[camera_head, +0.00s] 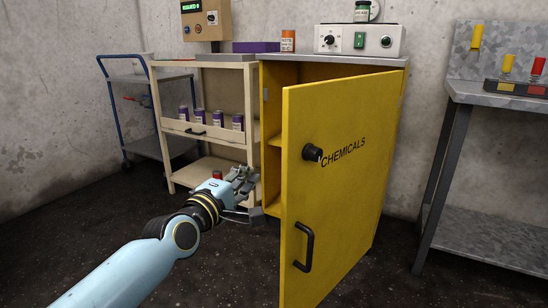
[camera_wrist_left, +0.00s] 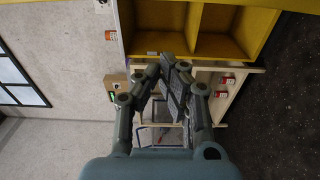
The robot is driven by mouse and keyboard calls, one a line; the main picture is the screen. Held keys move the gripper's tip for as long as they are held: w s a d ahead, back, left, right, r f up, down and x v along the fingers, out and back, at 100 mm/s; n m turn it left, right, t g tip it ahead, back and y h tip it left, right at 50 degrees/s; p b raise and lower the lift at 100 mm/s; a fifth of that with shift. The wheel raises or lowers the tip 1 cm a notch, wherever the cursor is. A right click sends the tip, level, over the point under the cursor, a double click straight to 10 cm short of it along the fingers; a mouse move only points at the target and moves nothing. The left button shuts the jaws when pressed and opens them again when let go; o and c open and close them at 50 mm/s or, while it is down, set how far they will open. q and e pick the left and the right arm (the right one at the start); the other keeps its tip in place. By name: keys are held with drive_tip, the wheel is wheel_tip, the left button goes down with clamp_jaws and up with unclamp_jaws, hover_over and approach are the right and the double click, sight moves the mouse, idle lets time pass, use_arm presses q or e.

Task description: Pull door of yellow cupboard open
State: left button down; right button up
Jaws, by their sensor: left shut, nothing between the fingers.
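The yellow cupboard (camera_head: 270,78) stands in the middle of the head view. Its door (camera_head: 340,200), marked CHEMICALS, is ajar and swung out toward me, with a dark gap and a shelf showing on the left. The door has a black knob (camera_head: 312,153) and a black bar handle (camera_head: 304,246). My left gripper (camera_head: 243,186) is just left of the door's free edge, in front of the opening, shut and empty. In the left wrist view the gripper (camera_wrist_left: 173,75) shows below the open yellow compartments (camera_wrist_left: 222,30). My right gripper is not in view.
A beige shelf cart (camera_head: 205,130) with several purple-labelled cans stands left of the cupboard, with a blue trolley (camera_head: 150,90) beyond. A control box (camera_head: 360,40) and an orange jar (camera_head: 287,41) sit on top. A grey metal table (camera_head: 490,95) stands to the right. Dark floor lies in front.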

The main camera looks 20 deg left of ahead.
use_arm(q)
drive_tip(key=w+b, duration=0.4)
drive_tip(key=w, duration=0.6)
drive_tip(key=d, duration=0.1)
drive_tip(key=s+d+p, duration=0.1)
drive_tip(key=d, duration=0.2)
drive_tip(key=shift+s+d+p, duration=0.1)
drive_tip(key=shift+s+p, duration=0.15)
drive_tip(key=shift+p, duration=0.1)
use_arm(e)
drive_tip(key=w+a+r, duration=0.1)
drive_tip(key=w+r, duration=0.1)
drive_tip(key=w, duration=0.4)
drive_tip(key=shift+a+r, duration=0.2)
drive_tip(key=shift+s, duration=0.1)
